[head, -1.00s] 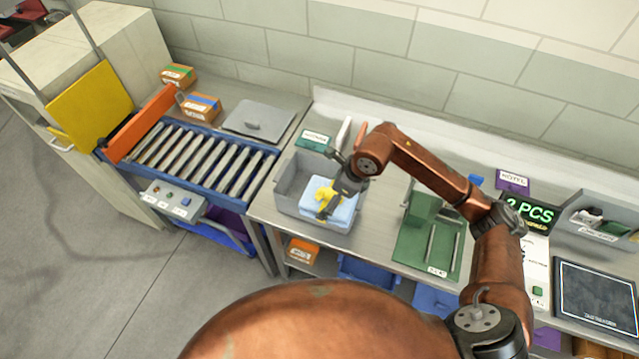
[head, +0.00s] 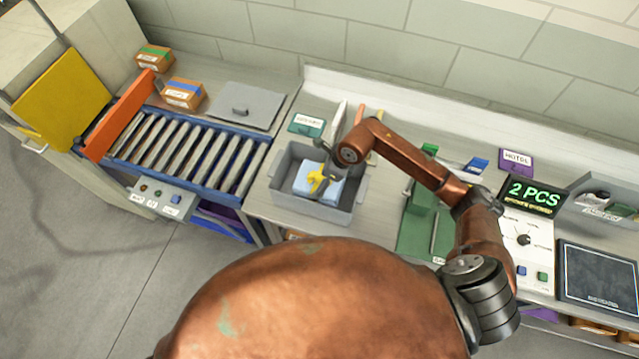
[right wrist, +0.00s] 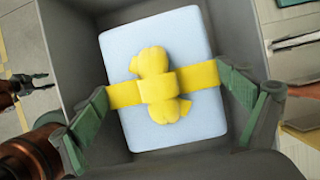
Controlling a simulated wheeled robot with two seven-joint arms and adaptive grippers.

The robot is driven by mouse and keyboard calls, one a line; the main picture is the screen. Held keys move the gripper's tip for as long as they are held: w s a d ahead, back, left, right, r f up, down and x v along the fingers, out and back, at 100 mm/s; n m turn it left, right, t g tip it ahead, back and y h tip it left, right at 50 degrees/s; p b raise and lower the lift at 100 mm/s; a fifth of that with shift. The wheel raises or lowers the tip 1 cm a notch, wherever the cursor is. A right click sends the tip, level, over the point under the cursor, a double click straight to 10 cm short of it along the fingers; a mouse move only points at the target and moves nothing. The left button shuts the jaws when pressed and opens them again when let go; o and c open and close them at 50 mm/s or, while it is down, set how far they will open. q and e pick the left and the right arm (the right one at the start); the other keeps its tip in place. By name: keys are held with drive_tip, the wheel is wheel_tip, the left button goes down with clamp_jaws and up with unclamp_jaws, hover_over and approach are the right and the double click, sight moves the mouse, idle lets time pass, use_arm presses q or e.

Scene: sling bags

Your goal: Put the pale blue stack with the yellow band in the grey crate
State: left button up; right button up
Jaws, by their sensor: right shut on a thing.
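The pale blue stack (head: 325,187) with its yellow band and bow is within the walls of the grey crate (head: 290,207), near its middle. My right gripper (head: 320,178) reaches down into the crate from above. In the right wrist view, its green-padded fingers (right wrist: 163,90) are shut on the stack (right wrist: 200,55), one at each end of the yellow band. I cannot tell whether the stack's underside touches the crate floor. My left gripper (right wrist: 38,85) shows at the left edge of the right wrist view, its dark fingers apart and empty. It is not in the head view.
A roller conveyor (head: 185,155) with an orange barrier (head: 115,115) stands left of the crate. A grey lid (head: 243,107) and two cardboard boxes lie behind it. A green fixture (head: 418,225), a "2 PCS" display (head: 535,195) and a dark panel (head: 600,275) are to the right.

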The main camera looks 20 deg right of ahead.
sight(319, 184)
drive_tip(key=shift+w+a+f, duration=0.1)
drive_tip(key=shift+w+f, duration=0.05)
drive_tip(key=shift+f, duration=0.4)
wheel_tip(319, 184, down, 2)
drive_tip(key=shift+p, duration=0.3)
drive_tip(key=shift+f, duration=0.65)
drive_tip(key=o, duration=1.6)
use_arm(q)
drive_tip(key=shift+w+r, duration=0.3)
drive_tip(key=shift+w, duration=0.05)
use_arm(e)
drive_tip(key=shift+r, duration=0.2)
use_arm(q)
wheel_tip(319, 184, down, 2)
drive_tip(key=shift+s+f+b, duration=0.1)
drive_tip(key=shift+s+b, duration=0.05)
drive_tip(key=shift+b, duration=0.95)
use_arm(e)
drive_tip(key=v, duration=1.2)
